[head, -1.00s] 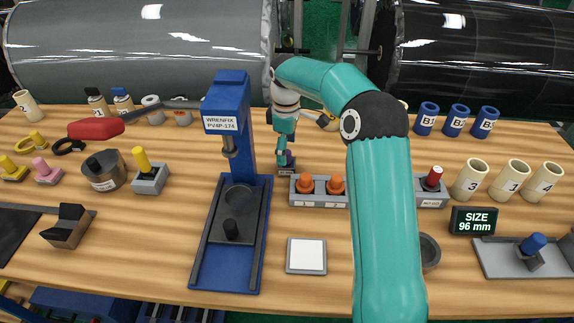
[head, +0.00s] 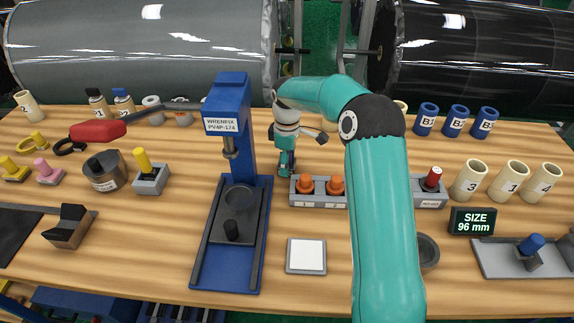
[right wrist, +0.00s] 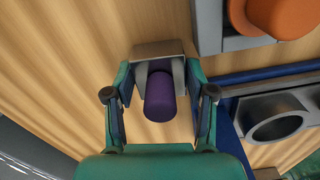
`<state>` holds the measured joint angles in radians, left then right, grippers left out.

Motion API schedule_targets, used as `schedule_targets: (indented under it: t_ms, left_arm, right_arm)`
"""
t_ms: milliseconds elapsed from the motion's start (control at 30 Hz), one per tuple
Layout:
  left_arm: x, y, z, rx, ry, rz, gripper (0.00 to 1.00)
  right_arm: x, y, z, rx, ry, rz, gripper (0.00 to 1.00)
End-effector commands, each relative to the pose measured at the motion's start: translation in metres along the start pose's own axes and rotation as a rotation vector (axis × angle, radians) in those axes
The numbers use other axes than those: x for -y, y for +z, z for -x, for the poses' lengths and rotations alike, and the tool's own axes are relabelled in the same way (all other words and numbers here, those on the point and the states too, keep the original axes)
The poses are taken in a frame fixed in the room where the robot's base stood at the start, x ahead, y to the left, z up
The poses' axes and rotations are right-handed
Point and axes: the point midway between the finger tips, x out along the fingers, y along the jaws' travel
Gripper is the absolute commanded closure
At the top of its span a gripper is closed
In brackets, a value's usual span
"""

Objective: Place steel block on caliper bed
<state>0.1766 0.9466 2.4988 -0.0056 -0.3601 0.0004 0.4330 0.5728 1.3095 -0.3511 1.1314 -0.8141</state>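A grey steel block with a purple knob (right wrist: 160,98) sits between the fingers of my right gripper (right wrist: 160,85) in the right wrist view. The fingers flank the block closely, but I cannot tell whether they press on it. In the head view my right gripper (head: 286,168) points down at the bench behind the grey socket row, and hides the block. The grey caliper bed (head: 497,262) lies at the far right with a blue-knobbed block (head: 531,249) on it. My left gripper is not in view.
A blue press (head: 232,150) with a red lever handle stands left of my right gripper. The socket row (head: 320,200) holds orange knobs. A display (head: 473,221) reads SIZE 96 mm beside the caliper bed. A white pad (head: 306,255) lies in front; cream tubes (head: 510,180) stand at right.

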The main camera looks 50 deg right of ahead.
Motion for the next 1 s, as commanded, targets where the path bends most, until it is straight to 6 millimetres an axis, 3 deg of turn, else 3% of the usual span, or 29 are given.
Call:
schedule_targets:
  t_ms: [33,167,667,867,1000]
  left_arm:
    - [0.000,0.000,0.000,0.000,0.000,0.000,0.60]
    - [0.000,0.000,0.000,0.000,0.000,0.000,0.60]
    - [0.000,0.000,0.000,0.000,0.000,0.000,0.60]
    - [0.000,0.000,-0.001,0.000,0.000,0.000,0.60]
    - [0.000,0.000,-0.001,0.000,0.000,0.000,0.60]
  right_arm:
    - [0.000,0.000,0.000,0.000,0.000,0.000,0.79]
    - [0.000,0.000,0.000,0.000,-0.001,0.000,1.00]
    - [-0.001,0.000,0.008,-0.002,0.002,-0.001,1.00]
    - [-0.001,0.000,0.029,-0.004,0.005,-0.001,1.00]
    - [-0.001,-0.001,0.053,-0.005,0.005,-0.001,1.00]
